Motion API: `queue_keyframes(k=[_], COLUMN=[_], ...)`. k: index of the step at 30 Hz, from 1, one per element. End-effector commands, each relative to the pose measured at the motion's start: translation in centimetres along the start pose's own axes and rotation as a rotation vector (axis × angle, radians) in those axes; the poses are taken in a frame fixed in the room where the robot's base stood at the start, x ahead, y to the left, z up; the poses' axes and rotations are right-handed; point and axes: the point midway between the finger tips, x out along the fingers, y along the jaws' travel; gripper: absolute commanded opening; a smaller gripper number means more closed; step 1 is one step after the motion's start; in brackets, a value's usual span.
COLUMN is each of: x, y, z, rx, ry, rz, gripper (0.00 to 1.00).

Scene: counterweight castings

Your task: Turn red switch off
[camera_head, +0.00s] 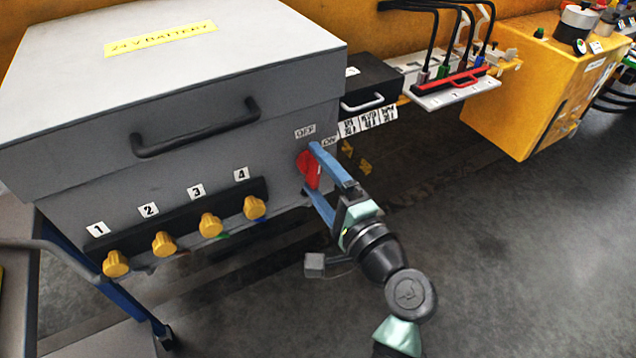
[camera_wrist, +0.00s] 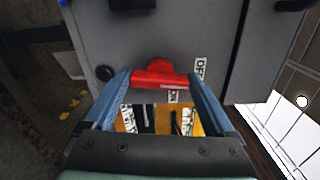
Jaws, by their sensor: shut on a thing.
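The red switch (camera_head: 308,169) is on the right part of the grey battery box's front face, beside the OFF label (camera_head: 305,131) and the ON label (camera_head: 330,143). In the wrist view the red switch (camera_wrist: 160,76) lies between my two blue fingertips. My gripper (camera_head: 309,168) is shut on the red switch, with one finger at each side of it. The fingers hide part of the switch in the head view. I cannot tell its exact setting.
The grey battery box (camera_head: 180,75) has a black handle (camera_head: 195,130) and several yellow knobs (camera_head: 210,225) along its lower front. A black drawer (camera_head: 368,82) and a yellow cabinet (camera_head: 530,90) stand to the right. The floor at the lower right is clear.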

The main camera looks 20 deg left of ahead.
Motion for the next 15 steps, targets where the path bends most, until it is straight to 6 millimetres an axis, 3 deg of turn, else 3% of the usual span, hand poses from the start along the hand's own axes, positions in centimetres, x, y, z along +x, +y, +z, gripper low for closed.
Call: queue_keyframes(k=[15], x=[-0.05], y=[0.21], z=[-0.02], rx=[-0.149], ry=[0.000], rz=[0.003], gripper=[0.34])
